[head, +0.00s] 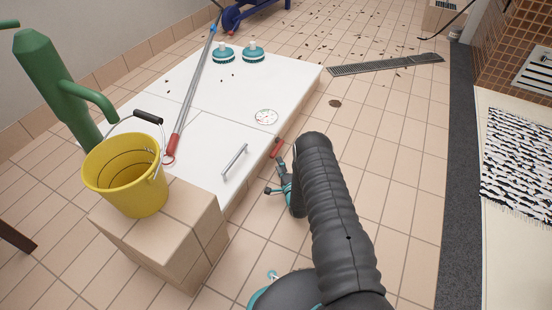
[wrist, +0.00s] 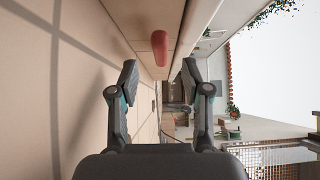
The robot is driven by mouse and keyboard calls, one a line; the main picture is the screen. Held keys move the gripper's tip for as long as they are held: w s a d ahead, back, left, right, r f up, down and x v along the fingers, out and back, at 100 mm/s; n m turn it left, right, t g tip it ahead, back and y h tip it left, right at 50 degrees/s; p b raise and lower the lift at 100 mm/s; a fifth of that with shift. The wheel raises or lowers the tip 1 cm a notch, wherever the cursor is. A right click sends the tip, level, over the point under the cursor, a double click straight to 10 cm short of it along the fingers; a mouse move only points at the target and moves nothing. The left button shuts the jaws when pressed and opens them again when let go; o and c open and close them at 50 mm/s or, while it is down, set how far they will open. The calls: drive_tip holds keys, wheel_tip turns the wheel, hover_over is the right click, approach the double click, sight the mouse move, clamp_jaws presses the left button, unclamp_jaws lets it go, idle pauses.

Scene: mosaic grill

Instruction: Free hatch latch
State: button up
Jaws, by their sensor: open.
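The red latch handle (head: 276,148) sits at the right side edge of the white platform, near the metal bar handle (head: 235,160) of the white hatch panel (head: 207,143). In the wrist view the red latch (wrist: 159,47) stands out ahead of the fingertips, in line with the gap between them. My gripper (wrist: 160,78) is open and empty, with the latch apart from both fingers. In the head view my gripper (head: 281,172) is low beside the platform's right side, close to the latch and partly hidden by my dark arm.
A yellow bucket (head: 125,177) stands on a tiled block (head: 160,240) at the left. A squeegee pole (head: 192,93), a round dial (head: 266,117) and two teal brushes (head: 251,54) lie on the platform.

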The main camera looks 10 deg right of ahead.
sight(275, 156)
drive_tip(key=w, duration=0.3)
drive_tip(key=w+a, duration=0.1)
drive_tip(key=w, duration=0.1)
drive_tip(key=shift+w+b, duration=0.35)
drive_tip(key=shift+b, duration=0.05)
clamp_jaws()
